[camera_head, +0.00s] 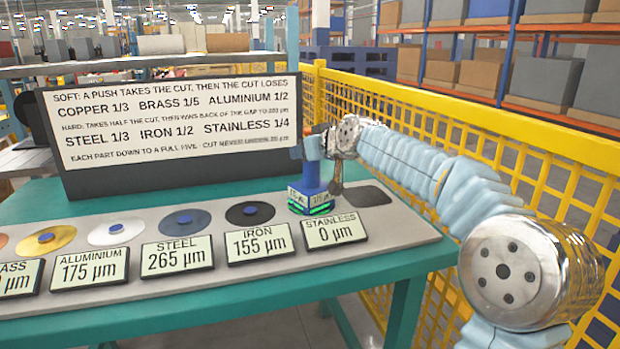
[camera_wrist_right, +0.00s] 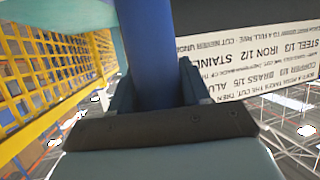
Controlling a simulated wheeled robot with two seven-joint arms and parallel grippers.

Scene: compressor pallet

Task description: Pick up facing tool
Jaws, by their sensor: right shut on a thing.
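The facing tool (camera_head: 313,190) is blue, with an upright post and a wider base that has a small display and green lit edges. It stands over the row of discs, between the iron disc (camera_head: 250,213) and the stainless plate (camera_head: 358,196). I cannot tell whether its base touches the bench. My right gripper (camera_head: 318,146) comes in from the right and is shut on the top of the post. In the right wrist view the blue post (camera_wrist_right: 150,50) runs between the two dark fingers. My left gripper is not in view.
The teal bench (camera_head: 40,200) carries a grey strip with several discs and labels: aluminium 175, steel 265, iron 155, stainless 0 µm. A black board with a rules sign (camera_head: 175,120) stands behind. A yellow mesh fence (camera_head: 500,140) runs along the right.

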